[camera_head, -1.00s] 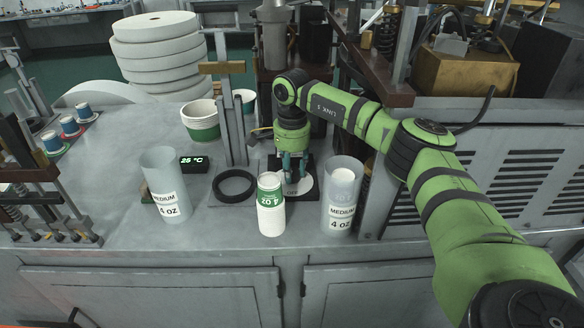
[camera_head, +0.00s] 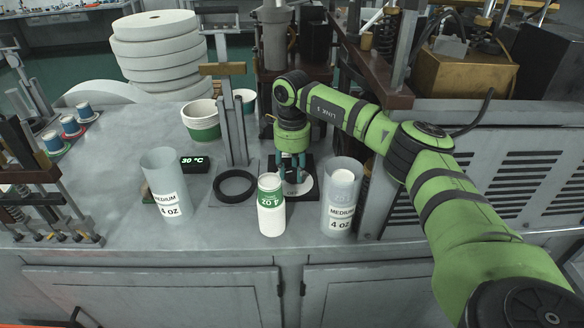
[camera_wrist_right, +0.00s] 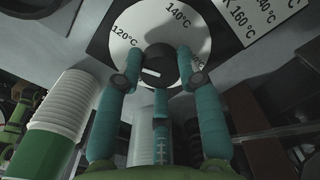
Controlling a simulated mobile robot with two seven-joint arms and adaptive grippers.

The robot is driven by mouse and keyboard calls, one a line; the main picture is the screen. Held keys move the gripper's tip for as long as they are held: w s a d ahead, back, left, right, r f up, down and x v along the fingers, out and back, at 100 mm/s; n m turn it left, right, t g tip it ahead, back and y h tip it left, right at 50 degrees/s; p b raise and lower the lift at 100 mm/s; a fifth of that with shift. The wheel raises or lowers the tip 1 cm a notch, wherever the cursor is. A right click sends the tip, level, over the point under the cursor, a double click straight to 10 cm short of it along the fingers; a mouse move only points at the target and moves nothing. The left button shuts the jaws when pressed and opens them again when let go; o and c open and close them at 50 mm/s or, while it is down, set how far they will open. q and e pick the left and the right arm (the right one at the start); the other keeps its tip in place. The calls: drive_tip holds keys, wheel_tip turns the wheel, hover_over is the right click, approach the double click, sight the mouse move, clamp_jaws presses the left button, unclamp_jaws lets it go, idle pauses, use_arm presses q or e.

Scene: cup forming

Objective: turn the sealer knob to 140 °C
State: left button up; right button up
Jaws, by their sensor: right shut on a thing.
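The sealer knob (camera_wrist_right: 157,60) is a dark round knob with a white mark, on a white dial (camera_wrist_right: 205,25). The dial carries 120 °C, 140 °C and 160 °C labels in the right wrist view. My right gripper (camera_head: 293,176) points down at the dial (camera_head: 306,187) in the head view. It is shut on the knob, with its teal fingers around the knob in the right wrist view (camera_wrist_right: 160,66). In the head view the fingers mostly hide the knob. A black display (camera_head: 194,163) reads 30 °C. My left gripper is not in view.
A black ring (camera_head: 235,186) lies left of the dial. Bare counter (camera_head: 110,190) shows at left.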

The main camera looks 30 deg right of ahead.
drive_tip(key=m, duration=0.4)
drive_tip(key=shift+m, duration=0.4)
drive_tip(key=m+p, duration=0.1)
drive_tip(key=m, duration=0.3)
drive_tip(key=shift+m, duration=0.3)
drive_tip(key=m, duration=0.4)
drive_tip(key=shift+f+m+p, duration=0.1)
drive_tip(key=shift+m+p, duration=0.4)
drive_tip(key=shift+m, duration=1.5)
drive_tip(key=o, duration=1.1)
drive_tip(key=shift+o, duration=0.2)
